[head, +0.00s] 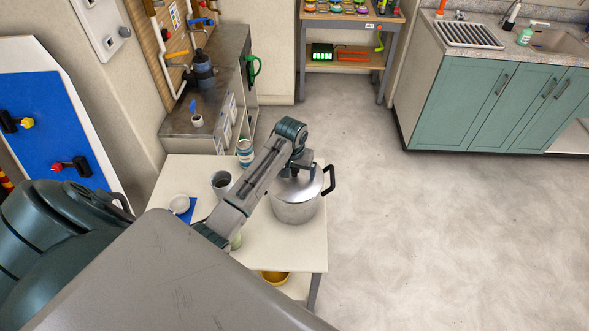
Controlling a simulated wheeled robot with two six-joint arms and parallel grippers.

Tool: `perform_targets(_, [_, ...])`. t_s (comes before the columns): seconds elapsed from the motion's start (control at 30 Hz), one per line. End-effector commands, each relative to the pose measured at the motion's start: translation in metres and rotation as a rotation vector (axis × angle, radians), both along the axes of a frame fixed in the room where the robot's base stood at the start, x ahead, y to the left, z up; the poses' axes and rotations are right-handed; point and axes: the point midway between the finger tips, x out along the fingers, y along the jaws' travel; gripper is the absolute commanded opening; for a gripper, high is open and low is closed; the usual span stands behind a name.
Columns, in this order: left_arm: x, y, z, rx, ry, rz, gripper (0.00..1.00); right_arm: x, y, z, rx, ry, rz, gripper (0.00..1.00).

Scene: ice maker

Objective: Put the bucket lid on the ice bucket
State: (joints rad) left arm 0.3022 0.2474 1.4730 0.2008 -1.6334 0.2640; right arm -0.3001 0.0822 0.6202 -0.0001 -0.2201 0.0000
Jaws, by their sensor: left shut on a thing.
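The ice bucket (296,211) is a silver metal pot with a black side handle, standing at the right side of a small white table. The round silver bucket lid (309,184) is at the bucket's top. My left gripper (299,172) is above the lid and shut on it near its middle. The gripper and arm hide part of the lid, so I cannot tell whether it rests fully on the rim. My right gripper is not in view.
A yellow bowl (274,278) is on the shelf below. A grey cabinet stands behind. The floor to the right is clear.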

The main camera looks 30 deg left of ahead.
Motion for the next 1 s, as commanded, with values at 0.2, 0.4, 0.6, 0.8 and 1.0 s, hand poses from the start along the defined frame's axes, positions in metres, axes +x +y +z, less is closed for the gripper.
perform_targets(0.2, [0.0,0.0,-0.001,0.0,0.0,0.0,0.72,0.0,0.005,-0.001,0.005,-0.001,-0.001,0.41])
perform_targets(0.4, [0.0,0.0,-0.004,0.0,0.0,0.0,0.72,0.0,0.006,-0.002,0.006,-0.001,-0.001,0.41])
perform_targets(0.6, [0.0,0.0,-0.009,0.0,0.0,0.0,0.71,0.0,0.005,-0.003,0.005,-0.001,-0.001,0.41])
perform_targets(0.8, [0.0,0.0,-0.013,0.0,0.0,0.0,0.71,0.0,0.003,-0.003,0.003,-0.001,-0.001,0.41])
perform_targets(1.0, [0.0,0.0,-0.014,0.0,0.0,0.0,1.0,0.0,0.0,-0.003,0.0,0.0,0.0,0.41])
